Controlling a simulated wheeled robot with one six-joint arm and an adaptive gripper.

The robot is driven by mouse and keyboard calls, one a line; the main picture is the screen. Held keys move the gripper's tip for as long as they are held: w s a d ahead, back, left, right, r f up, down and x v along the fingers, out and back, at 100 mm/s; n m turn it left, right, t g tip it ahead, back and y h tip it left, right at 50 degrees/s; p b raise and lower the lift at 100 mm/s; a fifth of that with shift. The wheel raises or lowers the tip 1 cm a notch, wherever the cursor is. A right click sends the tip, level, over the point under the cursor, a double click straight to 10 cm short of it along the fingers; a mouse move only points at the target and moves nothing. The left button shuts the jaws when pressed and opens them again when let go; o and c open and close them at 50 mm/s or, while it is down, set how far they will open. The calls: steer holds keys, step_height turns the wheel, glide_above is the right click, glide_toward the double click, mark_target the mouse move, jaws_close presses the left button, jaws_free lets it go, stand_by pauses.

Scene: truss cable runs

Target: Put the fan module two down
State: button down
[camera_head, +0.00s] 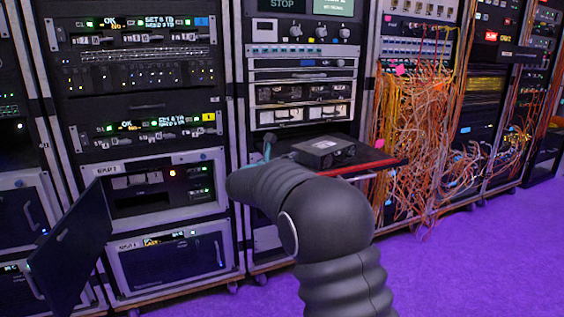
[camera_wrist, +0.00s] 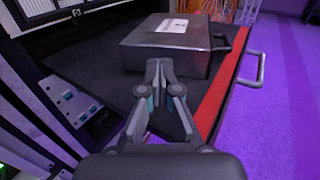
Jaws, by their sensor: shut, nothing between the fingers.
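A dark grey metal box (camera_head: 324,151) with a white label lies flat on a pulled-out black shelf (camera_head: 372,161) with a red front edge. I cannot tell whether it is the fan module; no readable name shows on it. The box (camera_wrist: 172,43) also shows in the wrist view, just beyond my fingertips. My gripper (camera_wrist: 159,70) is shut and empty over the shelf, close to the box's near side. Whether the tips touch the box is unclear. In the head view my arm mostly hides my gripper (camera_head: 268,148).
An open black door (camera_head: 71,247) swings out from the bay marked Replay 2 (camera_head: 160,190), left of my arm. Orange cables (camera_head: 425,130) hang in a tangle to the right. A silver handle (camera_wrist: 252,68) sticks out beyond the red edge. Purple floor at the right is clear.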

mark_target(306, 149)
steer(key=x, duration=0.5)
steer(key=shift+w+p, duration=0.1)
steer(key=shift+p, duration=0.3)
steer(key=shift+w+d+f+b, duration=0.15)
steer(key=shift+w+d+b, duration=0.15)
steer(key=shift+b, duration=0.2)
steer(key=b+x, duration=0.2)
steer(key=x, duration=0.1)
steer(key=shift+s+d, duration=0.1)
